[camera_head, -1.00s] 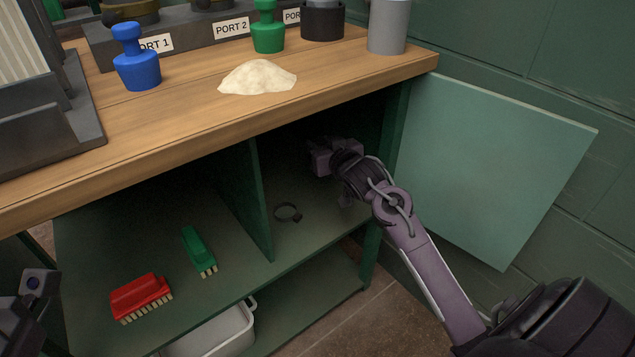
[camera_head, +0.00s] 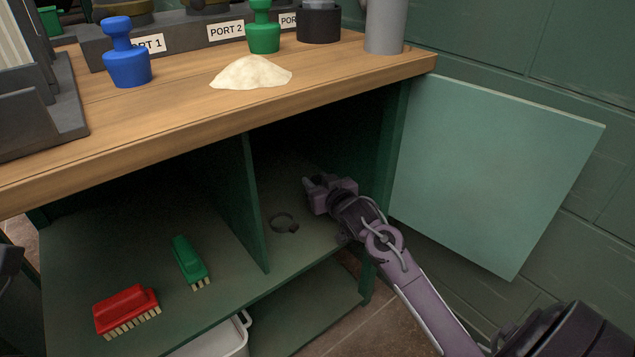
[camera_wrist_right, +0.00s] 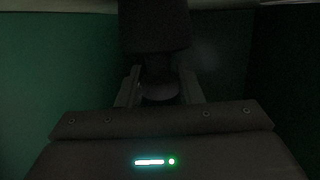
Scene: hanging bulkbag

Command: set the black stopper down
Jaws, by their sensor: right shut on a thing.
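The black stopper (camera_wrist_right: 155,28) is a dark shape with a wide body and a narrower neck in the right wrist view. My right gripper (camera_wrist_right: 160,90) is shut on its narrow part, and the wide body extends beyond the fingers. In the head view my right gripper (camera_head: 316,190) is inside the right compartment of the cabinet, above the shelf (camera_head: 318,238). The stopper cannot be made out there in the dark, nor whether it touches the shelf. My left gripper is not clearly in view.
A dark ring (camera_head: 283,222) lies left of the gripper, near the divider (camera_head: 256,205). A green brush (camera_head: 190,260) and red brush (camera_head: 127,308) lie in the left compartment. The open door (camera_head: 495,170) stands right. The worktop edge (camera_head: 230,125) overhangs the compartment.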

